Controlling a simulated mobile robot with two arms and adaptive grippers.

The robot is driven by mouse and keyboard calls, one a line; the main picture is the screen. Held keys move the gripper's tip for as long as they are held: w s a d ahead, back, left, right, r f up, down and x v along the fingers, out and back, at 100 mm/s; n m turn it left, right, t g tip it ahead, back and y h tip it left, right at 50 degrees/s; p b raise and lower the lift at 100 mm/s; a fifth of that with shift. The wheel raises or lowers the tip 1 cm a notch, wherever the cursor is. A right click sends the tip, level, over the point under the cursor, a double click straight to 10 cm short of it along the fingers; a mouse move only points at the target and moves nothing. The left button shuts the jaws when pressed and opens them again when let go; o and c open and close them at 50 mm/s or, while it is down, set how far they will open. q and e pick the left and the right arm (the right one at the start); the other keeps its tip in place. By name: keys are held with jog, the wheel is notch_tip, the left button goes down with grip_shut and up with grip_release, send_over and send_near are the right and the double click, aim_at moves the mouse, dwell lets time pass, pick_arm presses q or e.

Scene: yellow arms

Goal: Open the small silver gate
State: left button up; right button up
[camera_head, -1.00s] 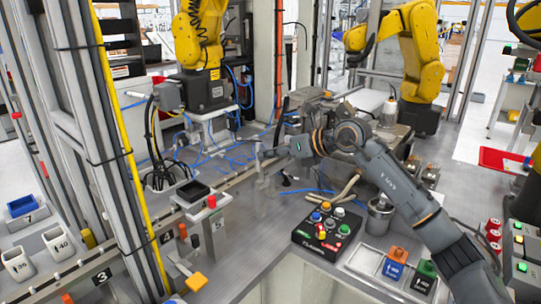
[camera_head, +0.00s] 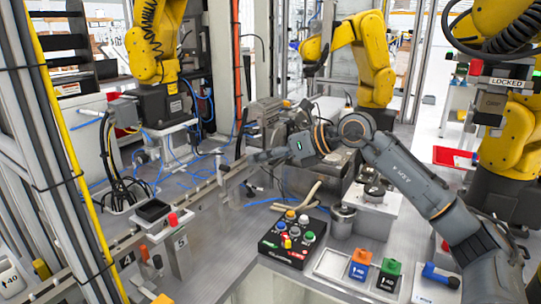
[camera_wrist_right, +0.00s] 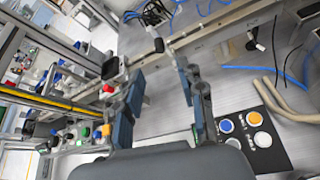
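A silver rail (camera_head: 205,189) runs diagonally from the lower left toward the centre; it also shows across the top of the right wrist view (camera_wrist_right: 225,27). A small upright silver plate (camera_head: 228,182) stands at the rail and may be the small gate; I cannot tell for certain, nor whether it is open. My right gripper (camera_head: 255,160) hangs above the rail's far end, pointing left. In the right wrist view its two fingers (camera_wrist_right: 160,74) are spread, with nothing between them. Contact with the rail or plate is not visible. My left gripper is out of view.
A black button panel (camera_head: 290,252) sits on the bench below my right arm. A black tray (camera_head: 153,211) is at left. Pale hoses (camera_head: 300,198) lie near the gripper.

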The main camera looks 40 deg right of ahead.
jog(key=shift+v, duration=1)
